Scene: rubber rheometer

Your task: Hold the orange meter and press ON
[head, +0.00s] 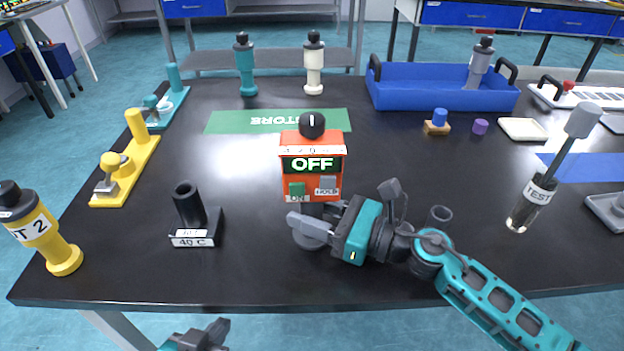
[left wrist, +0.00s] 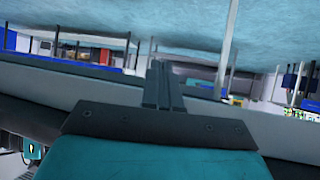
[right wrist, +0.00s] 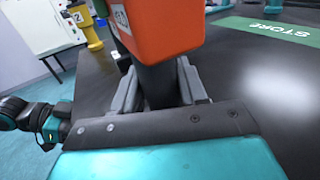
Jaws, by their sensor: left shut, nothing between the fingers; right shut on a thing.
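The orange meter (head: 312,165) stands upright in the middle of the black table, with a black knob (head: 311,125) on top. Its display (head: 313,165) reads OFF. A green ON button (head: 297,188) and a grey HOLD button (head: 328,184) sit on its lower front. My right gripper (head: 318,216) is shut on the meter's dark stem below the orange body; the right wrist view shows the stem (right wrist: 155,88) between the fingers. My left gripper (head: 207,334) is shut and empty, low at the table's front edge, away from the meter; its closed fingers (left wrist: 163,85) show in the left wrist view.
A black holder (head: 195,215) marked 40 C stands left of the meter. Yellow (head: 130,165) and teal stands line the left side, with a yellow bottle (head: 40,228) at the front left. A blue tray (head: 440,88) is at the back right. A TEST probe (head: 540,185) stands right.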

